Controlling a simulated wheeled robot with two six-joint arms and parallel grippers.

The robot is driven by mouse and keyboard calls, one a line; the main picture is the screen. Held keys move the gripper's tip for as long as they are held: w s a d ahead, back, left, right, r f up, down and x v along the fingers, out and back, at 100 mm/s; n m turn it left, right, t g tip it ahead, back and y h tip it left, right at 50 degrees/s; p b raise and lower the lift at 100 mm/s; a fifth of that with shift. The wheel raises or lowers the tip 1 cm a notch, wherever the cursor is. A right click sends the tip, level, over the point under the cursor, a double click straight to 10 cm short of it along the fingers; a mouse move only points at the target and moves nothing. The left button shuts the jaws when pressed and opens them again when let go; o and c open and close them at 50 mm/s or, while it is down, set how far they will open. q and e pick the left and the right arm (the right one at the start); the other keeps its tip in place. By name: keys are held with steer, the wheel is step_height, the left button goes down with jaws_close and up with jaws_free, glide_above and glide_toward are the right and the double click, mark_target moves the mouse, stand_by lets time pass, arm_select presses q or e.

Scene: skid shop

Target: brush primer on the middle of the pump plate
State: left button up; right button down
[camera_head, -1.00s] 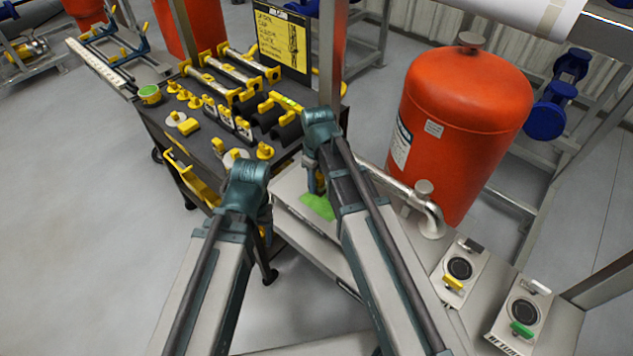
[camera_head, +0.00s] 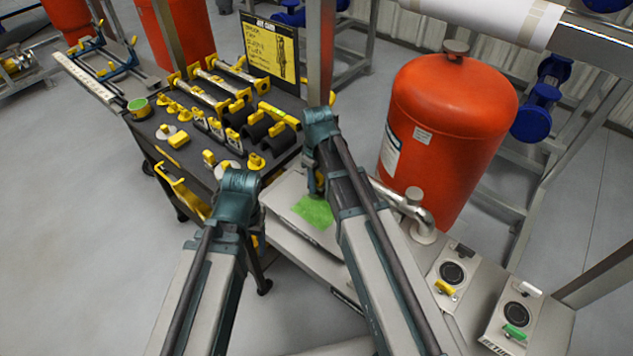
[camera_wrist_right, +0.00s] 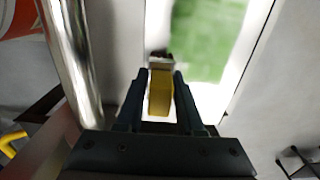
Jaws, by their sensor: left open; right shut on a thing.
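The pump plate (camera_head: 287,195) is a pale flat plate beside the red tank, with a green patch (camera_head: 313,211) on its middle. My right gripper (camera_wrist_right: 161,76) is shut on a brush (camera_wrist_right: 160,95) with a yellow handle. The brush head points at the plate, beside the green patch in the right wrist view; I cannot tell whether it touches. In the head view my right arm partly covers brush and plate. My left gripper (camera_head: 240,192) hangs open left of the plate, its fingers mostly hidden by the wrist. A pot with green contents (camera_head: 139,106) stands on the cart.
The dark cart (camera_head: 205,180) carries yellow fittings, rollers and a yellow sign (camera_head: 270,48). The red tank (camera_head: 450,130) and a silver pipe (camera_head: 416,212) stand close right of my right arm. Two dial boxes (camera_head: 453,272) lie front right. Open floor is at left.

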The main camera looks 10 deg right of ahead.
mark_target(317, 174)
steer(key=shift+r+p, duration=2.1)
steer(key=shift+r, duration=0.35)
step_height(317, 174, up, 3)
steer(key=p, duration=0.3)
steer(key=shift+r, duration=0.1)
steer(key=shift+f, duration=0.25)
steer(key=shift+a+f+b, duration=0.1)
steer(key=shift+f+b, duration=0.05)
steer(key=shift+b, duration=0.15)
steer(key=shift+f, duration=0.2)
